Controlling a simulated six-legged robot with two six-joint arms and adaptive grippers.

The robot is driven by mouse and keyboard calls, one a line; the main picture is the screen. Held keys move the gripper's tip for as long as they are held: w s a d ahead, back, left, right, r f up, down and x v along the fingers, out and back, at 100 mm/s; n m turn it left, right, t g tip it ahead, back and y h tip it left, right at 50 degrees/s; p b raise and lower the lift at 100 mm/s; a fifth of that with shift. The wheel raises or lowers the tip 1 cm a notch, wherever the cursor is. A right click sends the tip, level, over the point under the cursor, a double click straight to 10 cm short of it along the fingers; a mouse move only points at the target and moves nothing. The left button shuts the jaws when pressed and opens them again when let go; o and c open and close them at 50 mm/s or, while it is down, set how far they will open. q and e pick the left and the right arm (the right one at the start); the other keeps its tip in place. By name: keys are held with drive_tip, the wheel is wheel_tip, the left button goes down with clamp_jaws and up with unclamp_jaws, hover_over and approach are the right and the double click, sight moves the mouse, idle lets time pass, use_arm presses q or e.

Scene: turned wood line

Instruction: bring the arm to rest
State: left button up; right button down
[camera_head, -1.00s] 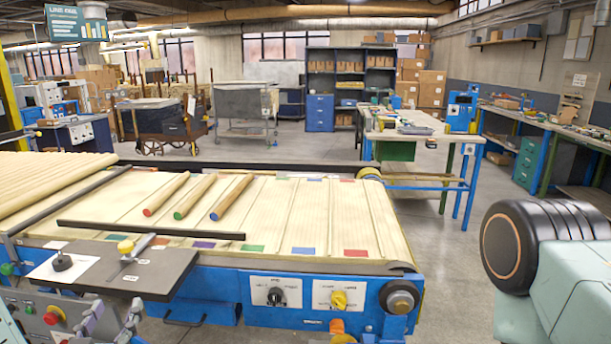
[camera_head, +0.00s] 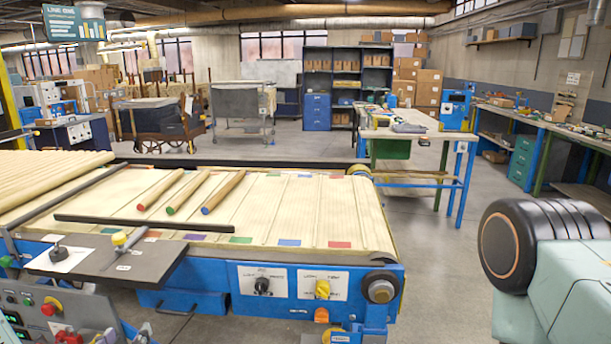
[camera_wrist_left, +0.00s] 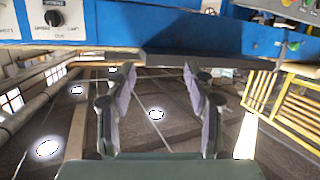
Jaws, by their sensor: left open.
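My left gripper (camera_head: 106,337) shows only in part at the bottom edge of the head view, in front of and below the line's control panels. In the left wrist view its two grey-padded fingers (camera_wrist_left: 160,75) stand apart with nothing between them. My right gripper is in neither view.
The ribbed conveyor belt (camera_head: 345,215) carries three dowels with coloured ends. A dark shelf with a yellow-knobbed lever (camera_head: 122,240) juts out above the left gripper. A control panel with a red button (camera_head: 48,309) is close beside it. Open floor (camera_head: 450,285) lies right.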

use_arm(q)
drive_tip(key=s+d+f+g+b, duration=0.3)
drive_tip(key=s+f+g, duration=0.2)
drive_tip(key=s+f, duration=0.5)
drive_tip(key=s+d+f+m+g+h+b, duration=0.1)
drive_tip(key=s+d+f+g+b, duration=0.2)
drive_tip(key=s+f, duration=0.6)
drive_tip(key=s+d+f+m+g+h+b, duration=0.1)
drive_tip(key=s+d+f+g+b, duration=0.2)
drive_tip(key=s+f+g, duration=0.3)
drive_tip(key=s+f+b, duration=0.1)
drive_tip(key=s+f, duration=0.3)
drive_tip(key=f, duration=0.1)
drive_tip(key=shift+s+d+g, duration=0.2)
drive_tip(key=shift+s+g, duration=0.1)
